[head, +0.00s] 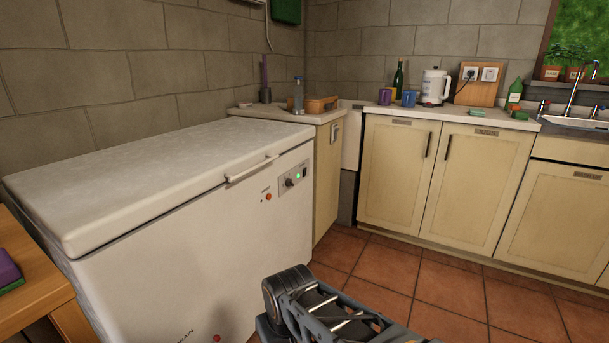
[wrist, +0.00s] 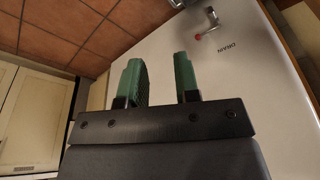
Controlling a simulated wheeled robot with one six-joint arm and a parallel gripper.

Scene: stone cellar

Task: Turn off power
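A white chest freezer (head: 190,240) fills the left of the head view, lid down. A small control panel (head: 294,179) is on its front near the upper right, with a dark knob or switch and a lit green light (head: 298,176). An orange-red round part (head: 268,196) sits just left of the panel. My gripper (wrist: 160,78) shows two green fingers apart in the wrist view, with nothing between them. The freezer front (wrist: 245,95) is behind them there; the panel is not seen in that view. The fingertips are not visible in the head view.
A red drain part (wrist: 198,37) is low on the freezer front. Two wall sockets (head: 480,73) are above the counter, near a white kettle (head: 435,87). A wooden table (head: 35,285) stands at the left. The tiled floor (head: 430,275) right of the freezer is clear.

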